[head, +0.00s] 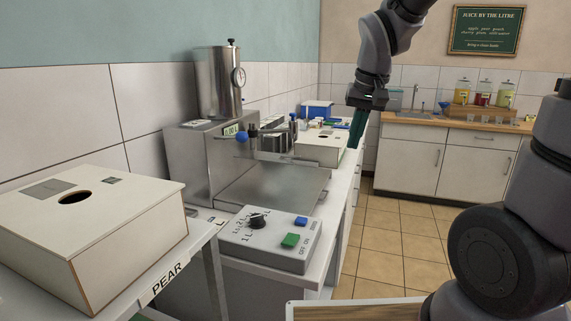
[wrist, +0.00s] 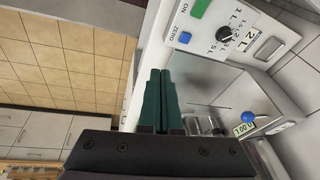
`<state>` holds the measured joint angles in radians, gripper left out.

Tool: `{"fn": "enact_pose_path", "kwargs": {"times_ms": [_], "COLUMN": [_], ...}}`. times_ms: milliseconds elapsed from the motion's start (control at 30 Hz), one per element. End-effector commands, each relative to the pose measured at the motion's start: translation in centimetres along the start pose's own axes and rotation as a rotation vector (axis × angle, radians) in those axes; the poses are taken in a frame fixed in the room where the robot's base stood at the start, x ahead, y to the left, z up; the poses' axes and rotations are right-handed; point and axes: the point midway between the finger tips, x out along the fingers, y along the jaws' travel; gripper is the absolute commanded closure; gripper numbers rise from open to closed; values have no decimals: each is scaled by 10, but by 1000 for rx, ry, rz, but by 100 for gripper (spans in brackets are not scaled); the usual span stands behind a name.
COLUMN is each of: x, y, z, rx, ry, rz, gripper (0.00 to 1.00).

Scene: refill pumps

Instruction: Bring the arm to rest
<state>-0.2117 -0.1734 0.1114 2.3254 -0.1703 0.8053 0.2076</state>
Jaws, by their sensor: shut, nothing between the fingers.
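My gripper (head: 357,128) is in the air past the far right side of the steel tray, pointing down beside the counter edge. Its green fingers are together with nothing between them. They also show closed in the wrist view (wrist: 160,95). My arm reaches in from the right of the head view, with its upper part cut off by the top edge.
A control box (head: 268,242) with a dial and buttons stands in front of a steel dispenser (head: 205,150) and tray. A white PEAR box (head: 110,240) is at the left. A sink counter (head: 480,125) stands at the back. The tiled floor (head: 390,240) is clear.

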Motion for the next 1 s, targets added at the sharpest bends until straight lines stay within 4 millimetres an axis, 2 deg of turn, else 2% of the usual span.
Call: {"fn": "enact_pose_path", "kwargs": {"times_ms": [33,200,400,600,1000], "x": [-21,-74,-114,-128,-129], "y": [13,49,75,84,84], "z": [2,21,49,63,64], "rx": [34,127,202,231,232], "ry": [41,148,255,303,306], "rz": [-15,-68,-127,-156,-158], "gripper": [100,100,100,100,100]}}
